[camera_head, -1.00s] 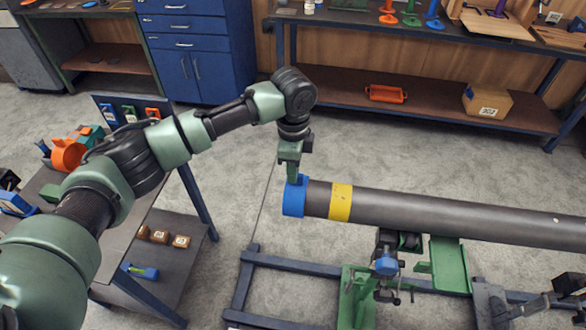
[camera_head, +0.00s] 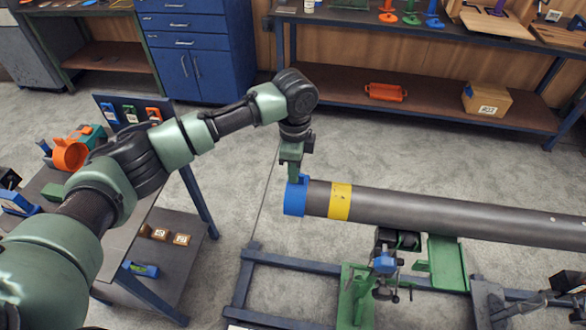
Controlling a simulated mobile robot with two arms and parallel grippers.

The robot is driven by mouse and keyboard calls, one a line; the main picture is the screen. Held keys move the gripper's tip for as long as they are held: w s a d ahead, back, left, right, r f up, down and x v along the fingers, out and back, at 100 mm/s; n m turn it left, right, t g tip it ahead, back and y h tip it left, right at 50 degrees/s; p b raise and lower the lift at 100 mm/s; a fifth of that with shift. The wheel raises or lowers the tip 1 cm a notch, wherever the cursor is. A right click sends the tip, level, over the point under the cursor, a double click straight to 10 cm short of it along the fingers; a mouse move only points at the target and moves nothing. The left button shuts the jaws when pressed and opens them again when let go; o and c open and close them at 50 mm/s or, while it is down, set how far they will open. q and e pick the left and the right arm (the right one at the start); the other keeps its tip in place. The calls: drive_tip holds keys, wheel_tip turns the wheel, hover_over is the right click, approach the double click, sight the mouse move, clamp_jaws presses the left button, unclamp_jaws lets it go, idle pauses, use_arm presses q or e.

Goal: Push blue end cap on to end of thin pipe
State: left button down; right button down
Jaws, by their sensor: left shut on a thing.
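The blue end cap (camera_head: 295,198) is at the left end of the long dark grey pipe (camera_head: 440,207). It covers the pipe's end, and its rim meets the grey pipe wall. A yellow band (camera_head: 340,202) circles the pipe a short way to the right of the cap. My left gripper (camera_head: 293,178) points down from above and is shut on the top edge of the cap. Its fingertips are small in the picture and partly merge with the cap. I cannot tell how far the cap sits on the pipe. My right gripper is not clearly in view.
A green and blue pipe stand (camera_head: 357,290) supports the pipe over a dark blue floor frame (camera_head: 290,264). A side table (camera_head: 122,235) with tools stands at left. Grey floor between is clear.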

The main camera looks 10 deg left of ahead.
use_arm(q)
drive_tip(key=shift+d, duration=0.25)
drive_tip(key=shift+d, duration=0.35)
drive_tip(key=shift+d, duration=0.3)
drive_tip(key=shift+p, duration=0.75)
drive_tip(key=shift+d, duration=0.85)
idle(0.6)
drive_tip(key=c, duration=1.4)
unclamp_jaws()
drive_tip(key=shift+r+p, duration=0.15)
drive_tip(key=shift+p, duration=0.2)
